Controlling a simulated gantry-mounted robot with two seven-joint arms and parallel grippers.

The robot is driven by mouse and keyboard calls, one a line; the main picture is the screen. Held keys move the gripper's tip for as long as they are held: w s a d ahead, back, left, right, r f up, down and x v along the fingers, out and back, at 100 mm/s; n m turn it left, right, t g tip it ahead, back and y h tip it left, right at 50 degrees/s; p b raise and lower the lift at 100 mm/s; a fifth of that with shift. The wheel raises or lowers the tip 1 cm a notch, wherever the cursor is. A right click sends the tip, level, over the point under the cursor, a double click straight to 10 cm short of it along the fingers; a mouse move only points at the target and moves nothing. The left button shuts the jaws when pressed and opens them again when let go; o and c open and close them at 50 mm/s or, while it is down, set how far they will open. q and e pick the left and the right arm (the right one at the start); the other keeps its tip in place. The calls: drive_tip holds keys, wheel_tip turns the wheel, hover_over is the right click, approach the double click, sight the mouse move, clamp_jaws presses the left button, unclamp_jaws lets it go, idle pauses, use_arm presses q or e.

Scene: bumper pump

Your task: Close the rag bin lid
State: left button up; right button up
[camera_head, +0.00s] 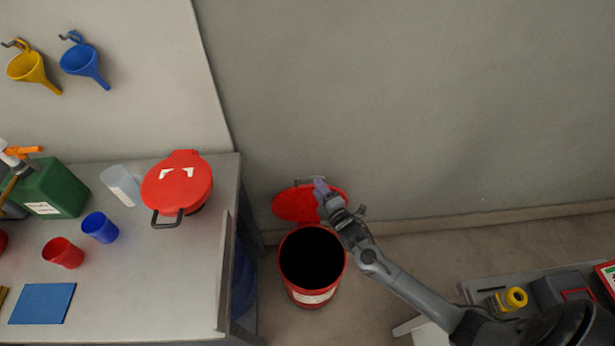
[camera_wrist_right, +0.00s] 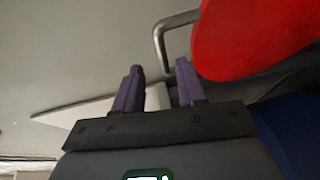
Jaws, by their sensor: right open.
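I cannot tell whether a finger touches the lid. My left gripper is not in view.
The workbench (camera_head: 140,290) at left holds a red lidded container (camera_head: 178,188), cups and a green can (camera_head: 50,188). A blue drum (camera_head: 243,280) stands under its edge. A cart (camera_head: 535,290) with tools is at lower right. The wall is close behind the lid.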

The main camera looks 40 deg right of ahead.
sight(310, 178)
drive_tip(key=b+x, duration=0.2)
drive_tip(key=x, duration=0.1)
drive_tip(key=b+x, duration=0.3)
drive_tip(key=x, duration=0.1)
drive_tip(key=shift+f+b, duration=0.25)
drive_tip(key=shift+b, duration=0.1)
drive_tip(key=shift+w+b, duration=0.55)
drive_tip(key=shift+w, duration=0.2)
drive_tip(key=shift+d+r, duration=0.1)
clamp_jaws()
